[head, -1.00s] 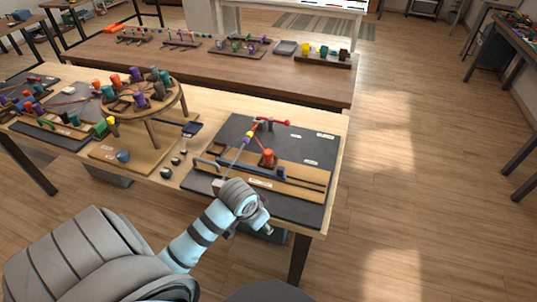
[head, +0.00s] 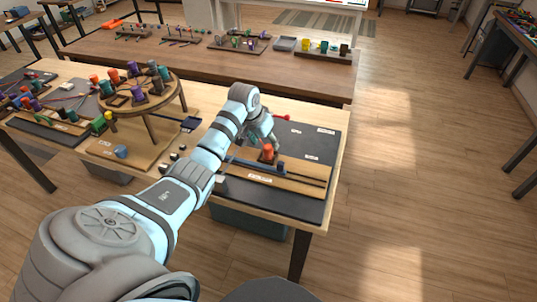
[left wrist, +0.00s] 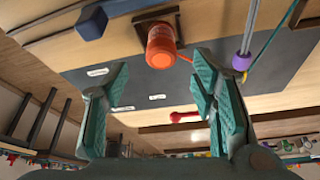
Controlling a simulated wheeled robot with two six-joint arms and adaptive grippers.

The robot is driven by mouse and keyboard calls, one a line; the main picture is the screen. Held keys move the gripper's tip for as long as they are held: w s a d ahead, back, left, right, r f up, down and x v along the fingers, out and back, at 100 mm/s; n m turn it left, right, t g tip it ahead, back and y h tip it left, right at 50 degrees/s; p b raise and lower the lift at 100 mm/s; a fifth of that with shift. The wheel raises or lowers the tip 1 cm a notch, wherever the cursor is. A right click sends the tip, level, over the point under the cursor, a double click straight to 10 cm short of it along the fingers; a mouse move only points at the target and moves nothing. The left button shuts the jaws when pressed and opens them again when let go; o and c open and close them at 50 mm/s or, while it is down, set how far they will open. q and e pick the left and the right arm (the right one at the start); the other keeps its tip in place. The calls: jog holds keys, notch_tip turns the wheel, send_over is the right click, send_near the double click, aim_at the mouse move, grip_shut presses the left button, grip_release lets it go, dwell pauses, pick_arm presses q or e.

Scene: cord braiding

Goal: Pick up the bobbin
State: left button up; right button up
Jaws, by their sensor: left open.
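The orange bobbin (head: 268,153) stands on a small dark square base on the wooden strip of the dark mat. In the left wrist view the bobbin (left wrist: 160,46) shows near the top middle, with an orange cord running off to the right. My left gripper (head: 265,139) is open and empty, just beside and above the bobbin in the head view. In the left wrist view its two teal-padded fingers (left wrist: 160,82) stand wide apart, with the bobbin beyond the gap between them. I cannot tell whether a finger touches it. My right gripper is not in view.
A purple bead (left wrist: 243,62) on a cord hangs close to the right finger. A blue block (left wrist: 91,22) lies at the upper left. A round wooden stand (head: 150,108) with several bobbins is left of my arm. The far table (head: 200,70) holds more racks.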

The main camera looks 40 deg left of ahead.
aim_at(268, 147)
pick_arm(q)
jog(key=b+x, duration=0.1)
jog(key=x, duration=0.3)
jog(key=shift+a+f, duration=0.1)
jog(key=shift+f, duration=0.3)
jog(key=shift+r, duration=0.1)
grip_shut()
